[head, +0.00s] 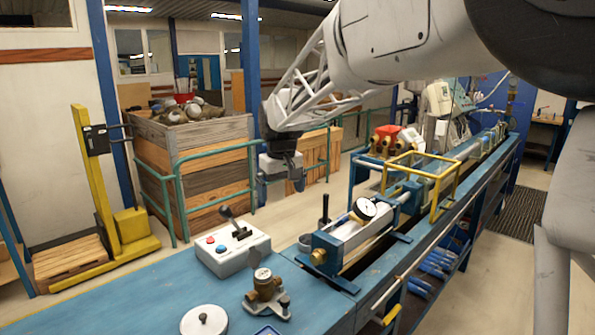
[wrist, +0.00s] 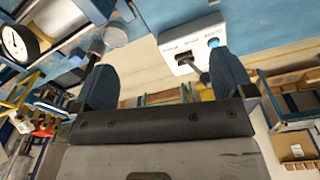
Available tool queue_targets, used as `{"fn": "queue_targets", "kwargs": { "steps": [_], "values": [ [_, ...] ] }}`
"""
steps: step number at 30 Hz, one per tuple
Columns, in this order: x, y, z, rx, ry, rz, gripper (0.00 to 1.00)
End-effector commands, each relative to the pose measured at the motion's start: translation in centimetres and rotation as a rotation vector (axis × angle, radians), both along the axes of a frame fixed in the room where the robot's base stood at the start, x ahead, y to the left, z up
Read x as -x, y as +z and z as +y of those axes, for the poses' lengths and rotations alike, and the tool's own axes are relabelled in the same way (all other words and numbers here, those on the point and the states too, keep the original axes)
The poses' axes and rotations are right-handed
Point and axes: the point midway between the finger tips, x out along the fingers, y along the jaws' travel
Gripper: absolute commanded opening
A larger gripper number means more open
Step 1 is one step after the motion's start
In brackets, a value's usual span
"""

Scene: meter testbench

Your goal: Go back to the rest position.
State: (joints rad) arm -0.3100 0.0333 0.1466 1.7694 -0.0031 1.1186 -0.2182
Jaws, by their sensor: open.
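My gripper (head: 272,190) hangs in the air in the head view, past the far edge of the blue bench (head: 120,296) and above the control box. In the wrist view its two blue fingers (wrist: 166,85) stand wide apart with nothing between them. The white control box (head: 233,248) with a black lever and red and blue buttons stands on the bench; it also shows in the wrist view (wrist: 190,45). A brass water meter (head: 266,290) stands on the bench in front of the box, apart from my gripper.
A test rig with a dial gauge (head: 364,208) runs along the bench to the right, with a yellow frame (head: 437,205) over it. A round white lid (head: 204,320) lies at the front. Behind are green railings (head: 177,195), a wooden crate (head: 207,160) and a yellow stacker (head: 93,180).

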Motion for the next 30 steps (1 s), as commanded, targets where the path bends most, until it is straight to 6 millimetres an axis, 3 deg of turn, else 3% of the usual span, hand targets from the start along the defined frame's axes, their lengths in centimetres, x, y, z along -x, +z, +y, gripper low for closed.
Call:
{"fn": "queue_targets", "kwargs": {
  "steps": [3, 14, 30],
  "values": [
    [2.7, 0.6, -2.6, -0.004, -0.039, -0.011, 1.00],
    [10.8, 1.0, -9.3, -0.016, -0.156, -0.044, 1.00],
    [23.9, -1.1, -17.0, -0.033, -0.329, -0.092, 1.00]
  ]
}}
